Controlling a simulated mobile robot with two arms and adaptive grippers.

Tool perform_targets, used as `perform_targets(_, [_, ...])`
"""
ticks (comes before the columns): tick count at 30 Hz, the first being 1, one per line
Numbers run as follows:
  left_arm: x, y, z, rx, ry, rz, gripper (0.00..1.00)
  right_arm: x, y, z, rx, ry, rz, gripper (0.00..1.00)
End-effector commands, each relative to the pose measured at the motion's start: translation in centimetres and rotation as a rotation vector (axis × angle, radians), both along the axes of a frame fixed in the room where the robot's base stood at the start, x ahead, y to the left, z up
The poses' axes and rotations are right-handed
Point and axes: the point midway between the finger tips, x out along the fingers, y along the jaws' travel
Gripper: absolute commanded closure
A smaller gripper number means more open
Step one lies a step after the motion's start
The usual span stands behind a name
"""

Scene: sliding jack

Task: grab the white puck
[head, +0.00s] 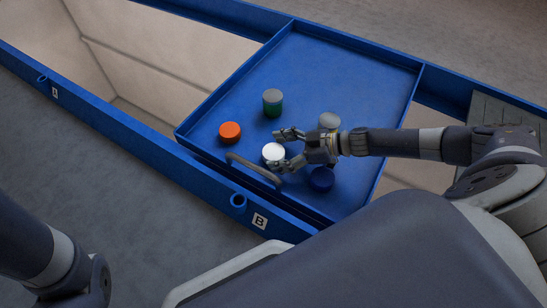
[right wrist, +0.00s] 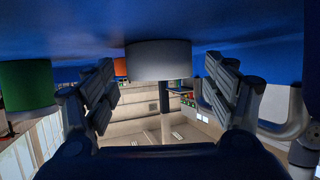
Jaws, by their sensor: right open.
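The white puck (head: 273,152) stands on the blue sliding tray (head: 330,60), near the tray's handle (head: 253,170). My right gripper (head: 279,149) is open, with one finger on the far side of the puck and one on the near side. In the right wrist view the puck (right wrist: 158,60) shows pale grey between the two spread fingers, with a visible gap on each side. Whether the fingertips reach past its middle is hard to tell. Part of my left arm shows at the lower left of the head view, but its gripper is out of frame.
An orange puck (head: 230,132), a green cylinder with a grey top (head: 272,103), a grey piece (head: 329,121) and a dark blue puck (head: 321,179) stand around the white one. The tray's far part is clear. Open hollows lie beside the tray within the blue frame (head: 110,118).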

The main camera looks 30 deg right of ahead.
Motion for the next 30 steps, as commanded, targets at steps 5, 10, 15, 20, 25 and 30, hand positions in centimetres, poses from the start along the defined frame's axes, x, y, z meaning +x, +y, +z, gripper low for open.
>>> perform_targets(5, [0.0, 0.0, 0.0, 0.0, 0.0, 0.0, 0.65, 0.0, 0.1, 0.0, 0.0, 0.0, 0.001, 0.22])
perform_targets(10, [0.0, 0.0, 0.0, 0.0, 0.0, 0.0, 0.65, 0.0, 0.1, 0.0, 0.0, 0.0, 0.001, 0.42])
perform_targets(15, [0.0, 0.0, 0.0, 0.0, 0.001, 0.0, 0.65, 0.0, 0.1, 0.0, 0.0, 0.0, 0.001, 0.73])
perform_targets(20, [0.0, 0.0, 0.0, 0.0, 0.001, 0.0, 0.65, 0.0, 0.1, 0.0, 0.001, 0.0, 0.001, 0.73])
perform_targets(25, [0.0, 0.0, 0.1, 0.0, 0.001, 0.0, 0.65, 0.0, 0.1, 0.2, 0.0, 0.0, 0.001, 0.73])
perform_targets(30, [0.1, 0.0, 1.0, 0.0, 0.002, 0.0, 0.65, 0.0, 0.1, 1.2, 0.001, 0.0, 0.001, 0.73])
